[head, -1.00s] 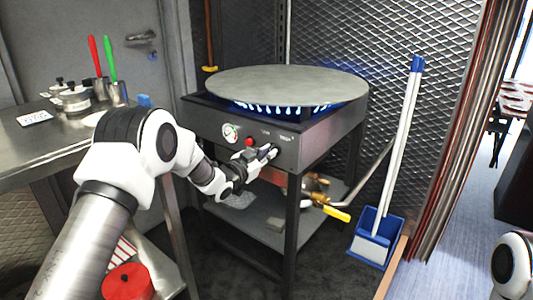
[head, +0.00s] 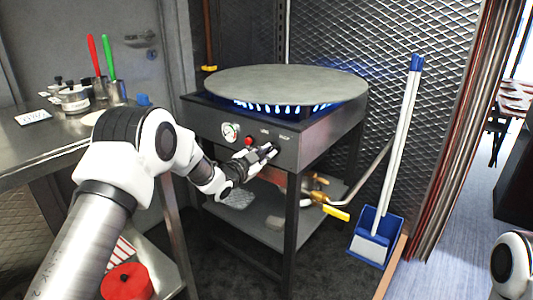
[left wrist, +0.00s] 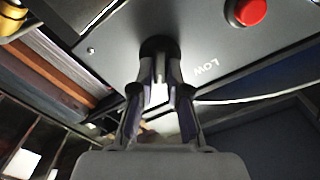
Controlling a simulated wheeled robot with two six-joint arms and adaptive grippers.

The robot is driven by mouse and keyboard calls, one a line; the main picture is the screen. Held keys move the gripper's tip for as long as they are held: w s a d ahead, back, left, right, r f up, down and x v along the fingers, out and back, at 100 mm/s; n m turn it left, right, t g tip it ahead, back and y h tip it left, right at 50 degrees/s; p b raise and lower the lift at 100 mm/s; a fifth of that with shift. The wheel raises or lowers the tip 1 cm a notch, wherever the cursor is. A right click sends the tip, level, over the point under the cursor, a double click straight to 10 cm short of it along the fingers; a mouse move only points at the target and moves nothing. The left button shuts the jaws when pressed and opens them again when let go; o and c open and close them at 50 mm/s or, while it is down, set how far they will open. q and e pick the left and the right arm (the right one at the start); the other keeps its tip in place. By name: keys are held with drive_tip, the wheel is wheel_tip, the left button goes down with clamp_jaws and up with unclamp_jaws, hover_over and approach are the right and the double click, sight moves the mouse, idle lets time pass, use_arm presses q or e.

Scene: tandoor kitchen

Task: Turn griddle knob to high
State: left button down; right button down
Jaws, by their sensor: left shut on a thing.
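The griddle is a round grey plate (head: 285,85) on a dark metal stand, with blue flames (head: 282,107) under it. Its front panel (head: 210,122) carries a gauge, a red button and small labels. My left gripper (head: 271,149) is at the panel, right of and below the red button. In the left wrist view the gripper (left wrist: 160,72) is shut on the dark knob (left wrist: 158,45), which is largely hidden between the fingers. The label LOW (left wrist: 205,65) shows just right of the knob there. The knob's exact angle is hard to tell.
The red button (head: 248,141) is close beside the gripper and also shows in the left wrist view (left wrist: 246,11). A steel counter (head: 40,145) with pots stands left. A blue dustpan (head: 377,235) with a tall handle stands right. A yellow-handled gas valve (head: 336,214) is below the griddle.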

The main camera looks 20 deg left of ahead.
use_arm(q)
drive_tip(key=c, duration=1.2)
unclamp_jaws()
drive_tip(key=shift+o, duration=0.2)
drive_tip(key=v, duration=1.2)
